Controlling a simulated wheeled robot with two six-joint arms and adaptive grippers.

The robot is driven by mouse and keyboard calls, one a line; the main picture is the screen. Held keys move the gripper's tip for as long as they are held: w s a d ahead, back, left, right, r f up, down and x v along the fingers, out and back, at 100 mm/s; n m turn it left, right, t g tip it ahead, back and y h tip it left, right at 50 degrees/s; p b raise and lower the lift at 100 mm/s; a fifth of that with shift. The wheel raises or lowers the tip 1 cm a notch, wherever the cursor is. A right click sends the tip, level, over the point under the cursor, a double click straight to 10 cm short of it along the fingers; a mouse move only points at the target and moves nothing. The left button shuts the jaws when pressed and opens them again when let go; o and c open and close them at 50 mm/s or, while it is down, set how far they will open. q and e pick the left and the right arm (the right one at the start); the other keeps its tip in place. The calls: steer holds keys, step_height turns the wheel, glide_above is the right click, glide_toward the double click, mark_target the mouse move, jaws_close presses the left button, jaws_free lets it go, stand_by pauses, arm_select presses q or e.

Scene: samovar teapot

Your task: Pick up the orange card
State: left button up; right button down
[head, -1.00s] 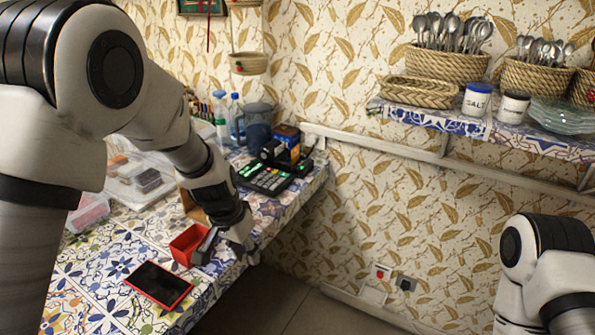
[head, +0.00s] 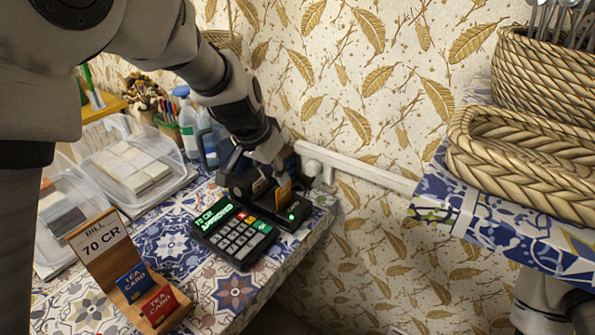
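The orange card (head: 284,193) stands upright at the card reader beside the keypad terminal (head: 236,232), whose green display reads "70 CR APPROVED". My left gripper (head: 262,182) is down at the reader, with its fingers right by the card. The fingers and dark reader parts overlap, so I cannot tell whether they touch or grip the card. A part of my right arm shows at the lower right edge; its gripper is out of view.
A wooden stand (head: 128,268) with a "BILL 70 CR" sign holds a blue tea card (head: 134,281) and a red one (head: 160,305). Clear plastic boxes (head: 133,165) and bottles (head: 188,128) stand behind. A tiled shelf (head: 500,222) with baskets juts out at right.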

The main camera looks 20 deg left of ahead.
mark_target(284, 190)
arm_select(q)
steer(key=shift+w+f, duration=0.1)
steer(key=shift+w, duration=0.35)
steer(key=shift+s+f, duration=0.1)
steer(key=shift+f, duration=0.25)
steer(key=x, duration=0.3)
steer(key=b+x, duration=0.1)
steer(key=x, duration=0.2)
steer(key=shift+s+d+f, duration=0.1)
steer(key=shift+s+d, duration=0.1)
steer(key=shift+d, duration=0.05)
steer(key=shift+s, duration=0.15)
steer(key=shift+c, duration=1.1)
jaws_close()
